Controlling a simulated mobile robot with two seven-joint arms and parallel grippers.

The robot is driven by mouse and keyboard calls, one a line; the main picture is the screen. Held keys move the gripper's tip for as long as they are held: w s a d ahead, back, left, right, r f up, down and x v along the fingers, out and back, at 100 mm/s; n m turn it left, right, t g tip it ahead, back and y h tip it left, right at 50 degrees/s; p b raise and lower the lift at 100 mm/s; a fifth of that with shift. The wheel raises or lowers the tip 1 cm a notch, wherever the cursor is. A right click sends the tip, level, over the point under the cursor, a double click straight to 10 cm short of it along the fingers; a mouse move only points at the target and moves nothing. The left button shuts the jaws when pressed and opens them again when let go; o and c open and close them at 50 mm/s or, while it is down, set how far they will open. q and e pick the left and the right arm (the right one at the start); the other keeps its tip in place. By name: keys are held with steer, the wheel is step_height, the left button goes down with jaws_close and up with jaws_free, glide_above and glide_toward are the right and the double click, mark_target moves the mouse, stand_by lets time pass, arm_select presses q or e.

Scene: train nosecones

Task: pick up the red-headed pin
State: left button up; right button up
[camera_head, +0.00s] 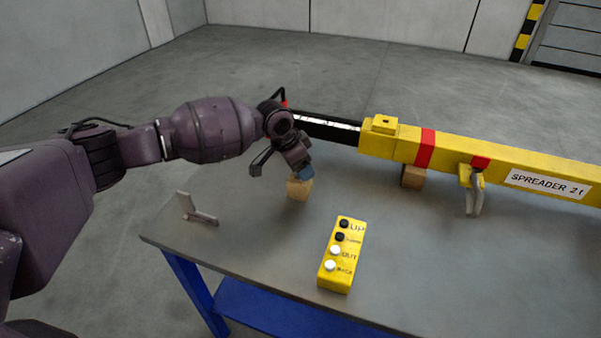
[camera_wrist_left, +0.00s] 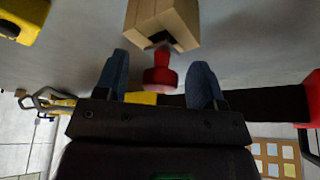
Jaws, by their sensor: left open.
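The red-headed pin (camera_wrist_left: 160,78) shows in the left wrist view, its round red head between my finger pads and its narrower end toward a wooden block (camera_wrist_left: 163,18). The block has a dark opening at the pin's end; I cannot tell whether the pin is in it. My left gripper (camera_wrist_left: 158,62) is open, with a blue pad on each side of the pin and a gap to each. In the head view, my left gripper (camera_head: 303,171) is just above the wooden block (camera_head: 299,190) on the table, and the pin cannot be made out. My right gripper is not in view.
A yellow spreader beam (camera_head: 400,143) with red bands lies along the table's far side, with a hook (camera_head: 475,195). A yellow button box (camera_head: 341,255) lies in front. A small grey bracket (camera_head: 196,212) is at the left. The grey table (camera_head: 265,235) is bare between them.

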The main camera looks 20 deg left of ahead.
arm_select(q)
steer(key=shift+r, duration=0.1)
steer(key=c, duration=1)
